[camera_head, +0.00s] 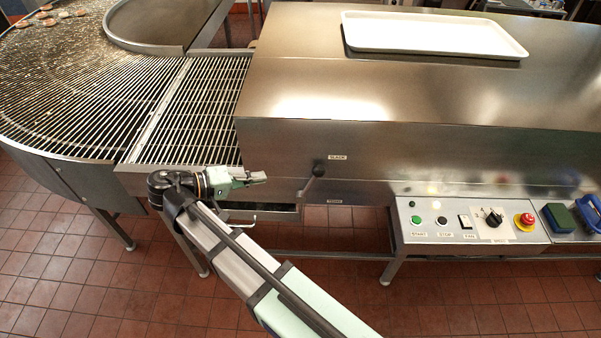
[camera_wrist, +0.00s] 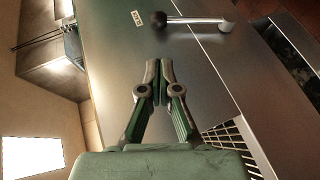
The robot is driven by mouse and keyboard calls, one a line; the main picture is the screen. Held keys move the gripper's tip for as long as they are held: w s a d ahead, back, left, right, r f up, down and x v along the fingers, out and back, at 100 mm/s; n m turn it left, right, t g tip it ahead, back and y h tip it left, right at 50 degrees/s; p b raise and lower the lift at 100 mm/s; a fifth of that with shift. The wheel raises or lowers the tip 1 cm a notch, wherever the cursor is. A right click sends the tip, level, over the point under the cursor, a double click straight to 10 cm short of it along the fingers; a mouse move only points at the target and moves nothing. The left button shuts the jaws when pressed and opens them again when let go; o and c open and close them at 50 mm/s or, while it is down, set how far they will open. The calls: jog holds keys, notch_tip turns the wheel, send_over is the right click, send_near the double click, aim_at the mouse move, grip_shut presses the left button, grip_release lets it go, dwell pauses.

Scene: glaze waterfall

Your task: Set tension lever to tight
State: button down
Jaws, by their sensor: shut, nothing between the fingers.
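The tension lever (camera_head: 309,181) is on the front of the steel machine. Its dark ball knob points up and to the right, nearer the upper label reading SLACK (camera_head: 338,157) than the lower label (camera_head: 334,201), whose text is too small to read surely. In the wrist view the lever (camera_wrist: 195,21) lies across the top, its black knob at the left end beside a small label (camera_wrist: 137,18). My gripper (camera_head: 262,177) is to the left of the lever, apart from it. In the wrist view my gripper's fingertips (camera_wrist: 159,64) are together and empty, below the knob.
A control panel (camera_head: 470,240) with buttons, a dial and a red stop button is to the right. A wire conveyor (camera_head: 200,110) is left. A white tray (camera_head: 430,35) lies on the hood.

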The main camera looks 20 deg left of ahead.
aim_at(313, 171)
jog(key=shift+w+d+f, duration=0.1)
jog(key=shift+d, duration=0.05)
jog(key=p+x, duration=0.4)
jog(key=x, duration=0.8)
jog(key=shift+w+d, duration=0.15)
jog(key=shift+d, duration=0.1)
jog(key=shift+w+d+f+p, duration=0.35)
jog(key=shift+w, duration=0.05)
jog(key=shift+d, duration=0.15)
